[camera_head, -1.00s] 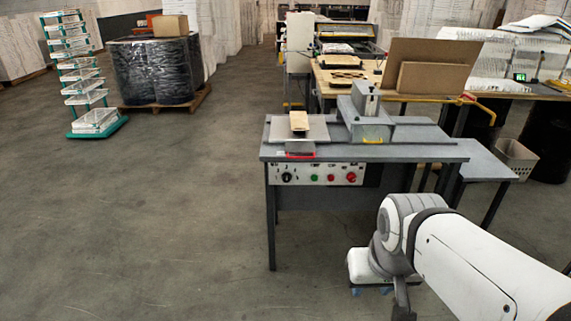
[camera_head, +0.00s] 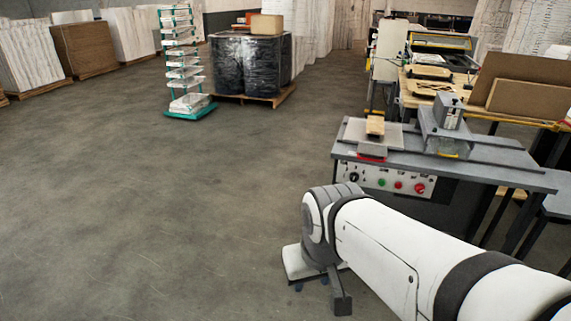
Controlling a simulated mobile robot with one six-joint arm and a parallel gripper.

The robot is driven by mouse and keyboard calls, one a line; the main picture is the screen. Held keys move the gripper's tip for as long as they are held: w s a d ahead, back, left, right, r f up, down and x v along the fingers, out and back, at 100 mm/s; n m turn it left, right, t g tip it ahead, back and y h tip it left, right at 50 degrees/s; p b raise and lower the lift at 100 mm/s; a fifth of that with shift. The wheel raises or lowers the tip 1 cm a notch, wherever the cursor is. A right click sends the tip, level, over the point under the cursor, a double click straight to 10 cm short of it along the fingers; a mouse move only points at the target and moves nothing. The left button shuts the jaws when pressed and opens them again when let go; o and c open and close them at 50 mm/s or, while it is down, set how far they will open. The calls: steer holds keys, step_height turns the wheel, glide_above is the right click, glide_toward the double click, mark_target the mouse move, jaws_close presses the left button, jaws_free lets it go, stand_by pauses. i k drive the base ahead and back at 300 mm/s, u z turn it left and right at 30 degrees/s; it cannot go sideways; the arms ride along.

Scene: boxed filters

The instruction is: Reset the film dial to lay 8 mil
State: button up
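A control panel (camera_head: 388,184) sits under the front edge of a grey machine table, right of centre. A black dial (camera_head: 354,177) is at the panel's left end; its setting is too small to read. Green (camera_head: 381,183) and red (camera_head: 398,185) buttons and a larger red knob (camera_head: 420,188) are to its right. My white arm reaches in from the lower right. My gripper (camera_head: 318,280) hangs at the arm's end, low over the floor, in front of and left of the panel and apart from it. Its fingers are partly hidden and too unclear to judge.
A small tan block (camera_head: 375,126) lies on a plate on the machine table (camera_head: 495,168). A teal rack (camera_head: 187,112) and a wrapped pallet load (camera_head: 250,65) stand at the back. Open floor (camera_head: 140,200) fills the left and middle.

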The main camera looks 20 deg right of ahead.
mark_target(353, 177)
steer(key=u, duration=0.9)
steer(key=i, duration=2.25)
steer(key=z, duration=2.65)
steer(key=i, duration=1)
